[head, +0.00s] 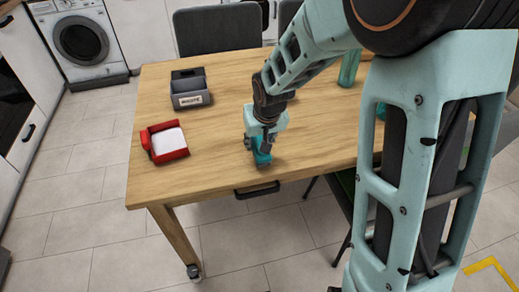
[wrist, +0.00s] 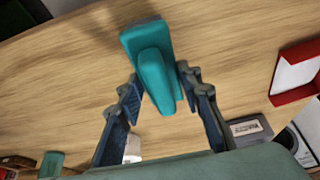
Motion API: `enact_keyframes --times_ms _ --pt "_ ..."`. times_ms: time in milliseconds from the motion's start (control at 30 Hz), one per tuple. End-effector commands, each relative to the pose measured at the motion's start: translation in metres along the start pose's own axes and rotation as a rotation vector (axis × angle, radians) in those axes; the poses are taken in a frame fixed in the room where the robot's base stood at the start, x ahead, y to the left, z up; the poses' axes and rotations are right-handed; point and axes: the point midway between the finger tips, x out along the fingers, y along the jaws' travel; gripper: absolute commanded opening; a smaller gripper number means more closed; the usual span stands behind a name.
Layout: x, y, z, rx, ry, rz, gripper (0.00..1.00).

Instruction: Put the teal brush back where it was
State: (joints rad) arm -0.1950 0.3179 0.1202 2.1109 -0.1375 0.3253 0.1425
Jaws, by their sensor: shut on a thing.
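The teal brush (head: 262,157) is held at the front part of the wooden table, near its front edge. My gripper (head: 259,146) points down and is shut on it. In the wrist view the brush (wrist: 151,62) shows a broad block with a raised, rounded handle, and the fingers of my gripper (wrist: 162,82) stand on both sides of the handle. The brush is at or just above the tabletop; I cannot tell whether it touches.
A red tray (head: 170,152) with a white inside lies left of my gripper on the table (head: 225,120). An open grey box (head: 190,99) with a label stands behind it. A teal bottle (head: 349,68) stands at the back right, partly behind my arm. Wood around the brush is clear.

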Motion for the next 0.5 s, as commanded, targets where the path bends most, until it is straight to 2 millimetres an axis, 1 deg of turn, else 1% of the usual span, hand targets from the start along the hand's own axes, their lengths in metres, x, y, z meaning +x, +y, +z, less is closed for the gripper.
enact_keyframes --times_ms 33,133,400,500 --pt "0.012 0.000 0.006 0.000 -0.002 0.000 0.13" --pt "0.021 0.000 0.009 0.000 0.000 0.000 0.13" --pt "0.020 0.001 0.009 0.000 0.000 0.000 0.13" --pt "0.023 0.001 0.010 0.001 0.000 0.000 0.13"
